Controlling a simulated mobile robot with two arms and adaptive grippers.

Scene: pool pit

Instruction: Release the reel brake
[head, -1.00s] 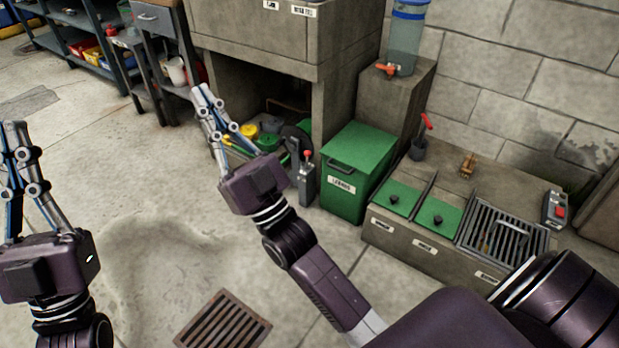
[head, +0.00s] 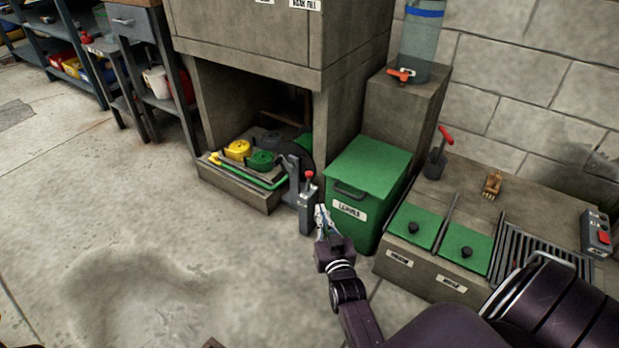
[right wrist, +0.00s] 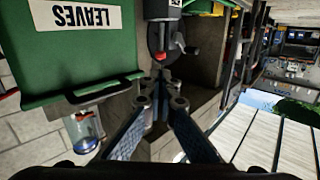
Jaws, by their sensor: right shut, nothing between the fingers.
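A grey post with a red-knobbed lever (head: 308,200), which looks like the reel brake, stands beside a dark round reel (head: 297,160) at the open bay under the concrete block. In the right wrist view the picture is upside down: the grey post (right wrist: 162,8) hangs from the top, and its red knob (right wrist: 164,57) shows in front of the reel's dark disc. My right gripper (head: 321,213) is shut and empty, just right of the post and close to it; I cannot tell whether they touch. My left gripper is out of view.
The green LEAVES bin (head: 368,170) stands close to the right of my gripper. A low concrete bench (head: 425,272) with green lids and a grate is farther right. A yellow coil (head: 238,149) and a green coil (head: 262,160) lie in the bay. The floor at left is clear.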

